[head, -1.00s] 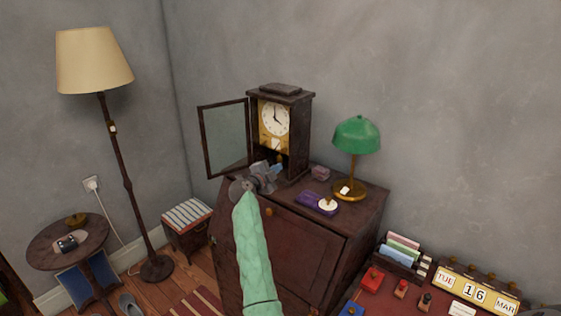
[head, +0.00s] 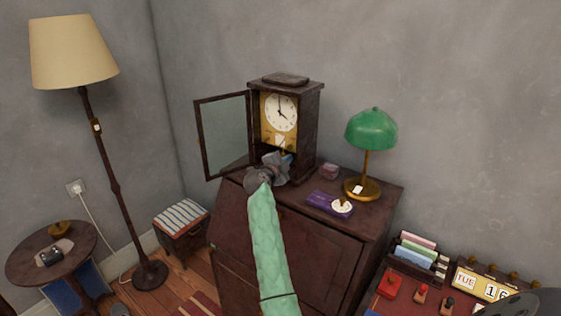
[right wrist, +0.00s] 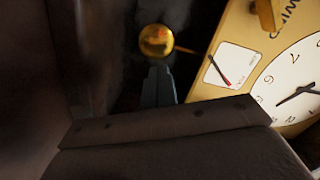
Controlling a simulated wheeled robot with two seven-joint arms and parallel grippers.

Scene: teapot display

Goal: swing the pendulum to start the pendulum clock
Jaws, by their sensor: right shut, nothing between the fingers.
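The pendulum clock (head: 312,120) stands on a dark wooden bureau, with its glass door (head: 225,135) swung open to the left. Its white dial (head: 281,112) sits on a gold plate. My right gripper (head: 287,160) is at the lower opening of the case, shut with nothing held. In the right wrist view the round gold pendulum bob (right wrist: 156,40) is just beyond the shut blue-grey fingertips (right wrist: 158,72). I cannot tell whether they touch it. In the head view the gripper largely hides the bob.
On the bureau (head: 290,235), right of the clock, are a green lamp (head: 371,130), a purple box (head: 325,202) and a small pinkish box (head: 329,171). A floor lamp (head: 110,180) and a round side table (head: 30,262) stand at the left.

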